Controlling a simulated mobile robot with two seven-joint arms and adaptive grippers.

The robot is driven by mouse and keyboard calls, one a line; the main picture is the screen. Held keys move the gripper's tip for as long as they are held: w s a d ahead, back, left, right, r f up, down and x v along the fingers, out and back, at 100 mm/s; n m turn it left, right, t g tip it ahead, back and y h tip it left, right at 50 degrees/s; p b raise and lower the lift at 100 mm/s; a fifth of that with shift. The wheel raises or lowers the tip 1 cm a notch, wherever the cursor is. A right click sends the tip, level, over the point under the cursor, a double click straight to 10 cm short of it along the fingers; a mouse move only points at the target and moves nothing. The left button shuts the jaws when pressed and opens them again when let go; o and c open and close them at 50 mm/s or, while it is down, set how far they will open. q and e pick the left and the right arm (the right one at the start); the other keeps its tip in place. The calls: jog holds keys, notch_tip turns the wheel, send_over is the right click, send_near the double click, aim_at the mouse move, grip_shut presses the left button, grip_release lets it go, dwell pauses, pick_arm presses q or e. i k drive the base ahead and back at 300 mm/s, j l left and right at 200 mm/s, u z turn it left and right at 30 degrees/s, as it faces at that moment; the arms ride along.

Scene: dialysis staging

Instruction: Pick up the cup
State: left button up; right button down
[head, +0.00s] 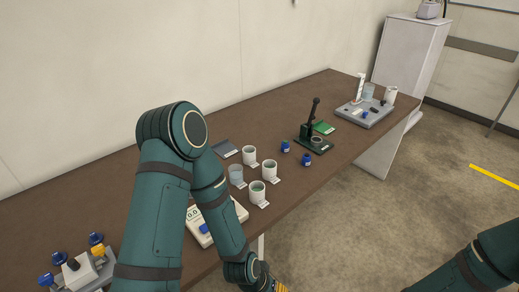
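Several cups stand upright in a cluster on the brown table (290,100). A clear, bluish cup (236,174) stands at the left of the cluster. I cannot tell which cup is meant. My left arm bends down over the table in front of the cups, and its lower end runs off the bottom edge.
A scale-like device (217,220) lies partly behind my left arm. Small blue-capped items (306,159) and a dark green press (313,135) stand right of the cups. A grey tray (365,116) holds more vessels at the far end. A bottle rack (90,270) is at lower left.

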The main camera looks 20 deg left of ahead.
aim_at(249, 151)
jog(key=i+l+u, duration=0.25)
jog(key=i+l, duration=0.3)
jog(key=i+l+u, duration=0.25)
jog(key=i+l, duration=0.3)
